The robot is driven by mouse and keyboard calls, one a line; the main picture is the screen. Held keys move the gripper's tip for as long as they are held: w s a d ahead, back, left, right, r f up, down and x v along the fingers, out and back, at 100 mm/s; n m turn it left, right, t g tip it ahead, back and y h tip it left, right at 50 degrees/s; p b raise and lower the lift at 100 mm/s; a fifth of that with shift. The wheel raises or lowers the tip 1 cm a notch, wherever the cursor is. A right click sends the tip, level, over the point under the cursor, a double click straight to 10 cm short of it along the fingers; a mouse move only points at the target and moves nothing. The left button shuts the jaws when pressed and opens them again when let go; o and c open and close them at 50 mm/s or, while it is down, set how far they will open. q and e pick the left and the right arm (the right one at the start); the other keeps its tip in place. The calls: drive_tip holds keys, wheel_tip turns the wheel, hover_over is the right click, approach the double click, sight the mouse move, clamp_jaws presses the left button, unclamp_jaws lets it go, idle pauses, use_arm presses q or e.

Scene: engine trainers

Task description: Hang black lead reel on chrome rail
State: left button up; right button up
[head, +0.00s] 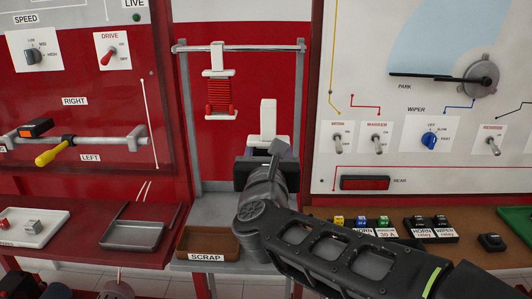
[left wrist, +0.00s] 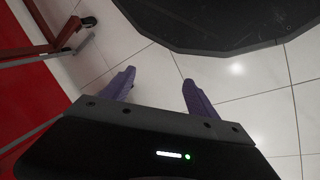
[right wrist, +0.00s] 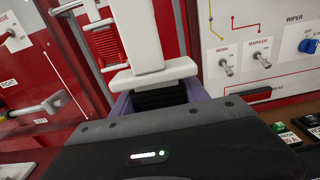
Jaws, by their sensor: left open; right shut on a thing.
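The chrome rail (head: 262,48) runs across the top of the grey stand in the head view. A red lead reel (head: 219,94) with a white frame hangs on its left part. My right gripper (right wrist: 160,100) is shut on the black lead reel (right wrist: 158,97); its black winding shows between the purple fingers. The reel's white upright and flange (head: 268,120) stand up above my right wrist in the head view, lower than the rail and right of the red reel. It appears apart from the rail. My left gripper (left wrist: 157,88) is open and empty above the tiled floor.
A red panel (head: 85,85) stands left of the stand and a white wiper panel (head: 420,120) stands right. A brown scrap tray (head: 208,255) sits low in front. The rail's right part is bare.

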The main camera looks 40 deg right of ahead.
sight(273, 102)
use_arm(q)
wheel_tip(273, 102, up, 9)
drive_tip(key=s+p, duration=0.1)
drive_tip(key=p, duration=0.5)
drive_tip(key=shift+s+d, duration=0.35)
drive_tip(key=shift+s, duration=0.05)
use_arm(e)
drive_tip(key=w+d+r, duration=0.2)
drive_tip(key=r, duration=0.3)
drive_tip(key=w+d+r, duration=0.2)
drive_tip(key=r, duration=0.4)
drive_tip(key=shift+w+d, duration=0.3)
drive_tip(key=shift+d, duration=0.1)
use_arm(q)
drive_tip(key=shift+r+p, duration=2.15)
drive_tip(key=shift+p, duration=0.15)
use_arm(e)
drive_tip(key=f+x, duration=0.2)
drive_tip(key=x, duration=1.4)
